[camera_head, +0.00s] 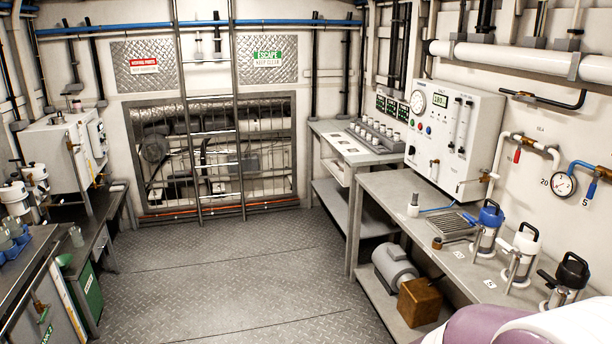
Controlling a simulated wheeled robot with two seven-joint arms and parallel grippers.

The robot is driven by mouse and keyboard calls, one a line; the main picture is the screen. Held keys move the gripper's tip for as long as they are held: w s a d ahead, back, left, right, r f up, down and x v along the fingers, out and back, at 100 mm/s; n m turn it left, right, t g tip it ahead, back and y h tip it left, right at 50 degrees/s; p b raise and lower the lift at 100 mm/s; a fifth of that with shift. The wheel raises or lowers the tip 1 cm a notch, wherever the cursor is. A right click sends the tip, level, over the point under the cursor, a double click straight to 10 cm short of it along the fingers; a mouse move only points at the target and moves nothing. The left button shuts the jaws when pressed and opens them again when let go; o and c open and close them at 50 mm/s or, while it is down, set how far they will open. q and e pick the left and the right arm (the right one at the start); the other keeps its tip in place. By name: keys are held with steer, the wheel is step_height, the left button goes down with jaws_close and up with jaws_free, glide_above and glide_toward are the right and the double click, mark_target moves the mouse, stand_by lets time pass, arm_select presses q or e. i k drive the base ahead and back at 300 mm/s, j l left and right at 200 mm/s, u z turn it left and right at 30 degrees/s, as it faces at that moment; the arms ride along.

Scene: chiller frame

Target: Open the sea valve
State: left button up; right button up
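On the right wall a small valve with a red lever (517,155) sits on a white pipe (541,148). The lever hangs down, across the line of the pipe. A small label (540,128) above this pipe seems to read "SEA", but it is too small to be sure. Farther right a second valve with a blue lever (591,189) sits on a blue pipe (583,165); its lever also points down. A round gauge (563,184) is between them. Neither of my grippers is in view, so their states are hidden.
Below the valves a grey bench (456,262) holds a blue-topped flask (487,228), a white one (522,252) and a black-topped one (567,282). A white control panel (454,135) is left of the valves. The middle floor (230,270) is clear.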

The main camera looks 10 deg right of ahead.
mark_target(516, 157)
steer(key=i+l+z, duration=0.15)
steer(key=i+z, duration=0.8)
steer(key=i+j+z, duration=0.3)
steer(key=i+z, duration=0.2)
steer(key=i, duration=0.1)
